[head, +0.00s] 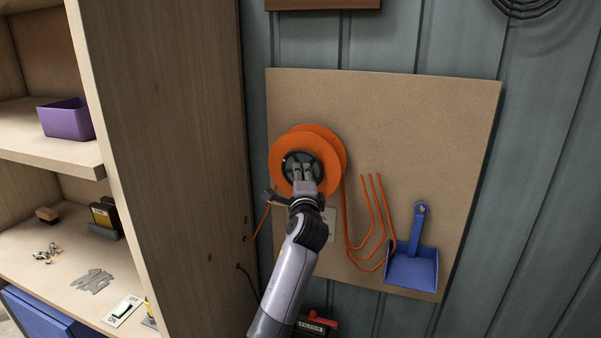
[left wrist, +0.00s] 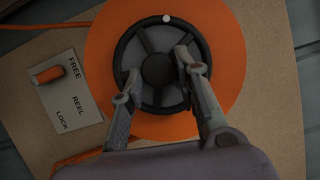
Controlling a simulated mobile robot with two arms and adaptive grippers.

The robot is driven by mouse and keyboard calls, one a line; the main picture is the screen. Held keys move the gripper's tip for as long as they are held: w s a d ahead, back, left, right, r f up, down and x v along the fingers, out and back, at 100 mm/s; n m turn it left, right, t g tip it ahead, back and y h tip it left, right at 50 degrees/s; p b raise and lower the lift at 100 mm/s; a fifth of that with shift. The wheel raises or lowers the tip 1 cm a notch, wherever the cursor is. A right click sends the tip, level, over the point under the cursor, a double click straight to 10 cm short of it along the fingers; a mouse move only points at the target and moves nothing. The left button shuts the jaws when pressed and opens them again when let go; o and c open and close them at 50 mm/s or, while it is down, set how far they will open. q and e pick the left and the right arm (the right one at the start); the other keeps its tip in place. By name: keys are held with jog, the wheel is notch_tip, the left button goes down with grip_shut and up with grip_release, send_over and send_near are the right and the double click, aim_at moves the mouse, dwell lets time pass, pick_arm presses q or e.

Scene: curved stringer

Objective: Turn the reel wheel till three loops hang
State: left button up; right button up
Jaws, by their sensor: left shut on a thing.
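An orange reel (head: 335,148) is mounted on a tan board, with a dark spoked wheel (left wrist: 158,70) at its centre. A small white dot (left wrist: 166,18) shows at the wheel's top edge in the left wrist view. My left gripper (head: 306,172) is shut on the wheel, its fingers over the rim and spokes and hiding part of them. Orange cord (head: 346,225) hangs from the reel's right side in nested loops; I see three strand tops beside it. A plate (left wrist: 72,105) reads FREE, REEL, LOCK, and its orange lever (left wrist: 47,75) lies near FREE. My right gripper is out of view.
A blue dustpan (head: 412,268) hangs on the board (head: 440,130), close right of the loops. A wooden shelf unit (head: 175,140) stands close left of my arm, holding a purple bin (head: 66,120). A red-and-black item (head: 316,325) is below the board.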

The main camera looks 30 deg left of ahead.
pick_arm(q)
jog(key=shift+r+n+g+h+p, duration=0.15)
jog(key=shift+n+g+h+p, duration=0.35)
jog(key=shift+n+p, duration=0.95)
jog(key=shift+r+n+g+h+p, duration=0.1)
jog(key=shift+n+g+h+p, duration=0.35)
jog(key=shift+n+p, duration=1)
jog(key=shift+h, duration=0.25)
jog(key=o, duration=1.2)
jog(key=shift+s, duration=0.1)
jog(key=v, duration=1.1)
jog(key=shift+s+d, duration=0.25)
jog(key=shift+s, duration=0.1)
